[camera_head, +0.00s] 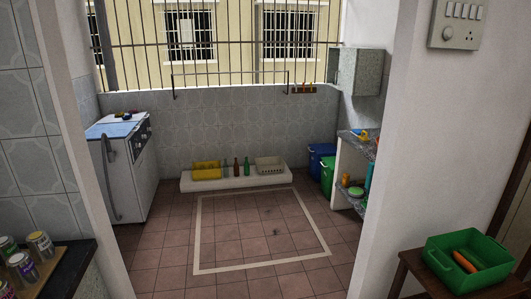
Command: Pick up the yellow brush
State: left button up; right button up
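No yellow thing here is clear enough for me to name it a brush. Two yellow items (206,170) lie on the low white ledge by the back wall. All are too small to identify surely. Neither of my grippers is in view.
A doorway opens onto a clear tiled floor (260,228). A washing machine (130,165) stands left, blue (318,158) and green (328,172) bins right. A green tray (440,262) holds an orange object (464,261).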

aim_at(363, 138)
jog(key=i+z, duration=0.1)
jog(key=i, duration=0.65)
jog(key=i+z, duration=0.1)
jog(key=i, duration=0.65)
jog(key=i+z, duration=0.1)
jog(key=i, duration=0.6)
jog(key=i+j+z, duration=0.1)
jog(key=i, duration=0.65)
jog(key=i+j+z, duration=0.1)
jog(key=i, duration=0.65)
jog(key=j, duration=0.1)
